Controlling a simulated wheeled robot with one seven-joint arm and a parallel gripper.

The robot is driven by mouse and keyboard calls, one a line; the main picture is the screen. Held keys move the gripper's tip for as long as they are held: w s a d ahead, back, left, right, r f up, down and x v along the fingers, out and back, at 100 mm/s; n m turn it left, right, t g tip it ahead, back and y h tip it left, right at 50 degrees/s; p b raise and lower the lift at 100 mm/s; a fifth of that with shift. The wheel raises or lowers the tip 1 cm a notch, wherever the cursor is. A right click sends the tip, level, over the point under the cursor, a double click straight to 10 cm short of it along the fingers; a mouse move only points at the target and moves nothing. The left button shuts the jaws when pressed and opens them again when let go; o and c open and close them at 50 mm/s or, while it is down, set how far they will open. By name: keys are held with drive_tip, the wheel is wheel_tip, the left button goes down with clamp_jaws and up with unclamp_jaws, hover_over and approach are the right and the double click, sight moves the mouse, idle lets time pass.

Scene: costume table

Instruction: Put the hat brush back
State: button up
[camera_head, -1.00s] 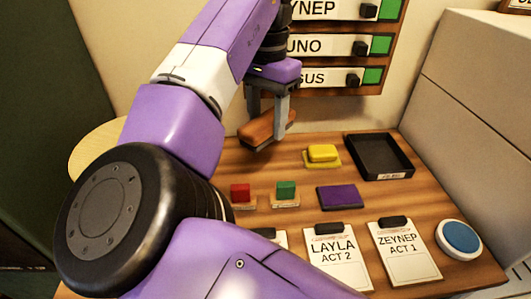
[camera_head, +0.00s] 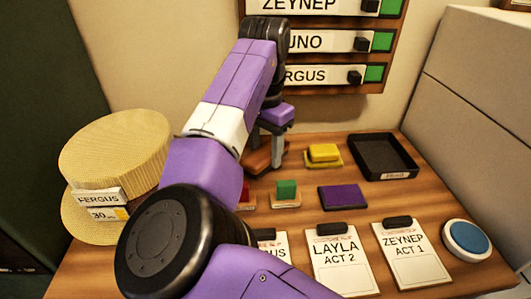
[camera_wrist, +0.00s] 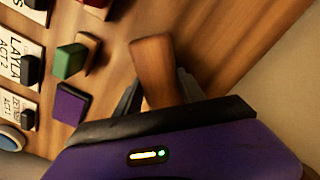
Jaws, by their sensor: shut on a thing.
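The hat brush is a brown wooden block (camera_head: 257,161) with its dark underside towards the table in the head view. My gripper (camera_head: 268,150) is shut on it and holds it low over the back of the table, left of the yellow block. My arm hides part of it, and I cannot tell whether it touches the tabletop. In the wrist view the brush (camera_wrist: 153,62) sticks out between the two fingers of my gripper (camera_wrist: 160,92). A black open tray (camera_head: 384,171) stands empty at the back right, its small front label too blurred to read.
A yellow block (camera_head: 323,153), green block (camera_head: 286,188), red block (camera_head: 243,192) and purple pad (camera_head: 343,197) lie on the table. Clipboards and a blue button (camera_head: 466,238) line the front. A straw hat (camera_head: 115,150) stands left. A name board (camera_head: 320,45) hangs behind.

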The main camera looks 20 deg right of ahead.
sight(265, 149)
drive_tip(key=shift+w+d+f, duration=0.1)
drive_tip(key=shift+w+f, duration=0.1)
drive_tip(key=shift+f, duration=0.05)
drive_tip(key=shift+f, duration=0.1)
drive_tip(key=o, duration=1.2)
wheel_tip(265, 149, up, 12)
drive_tip(key=p, duration=0.2)
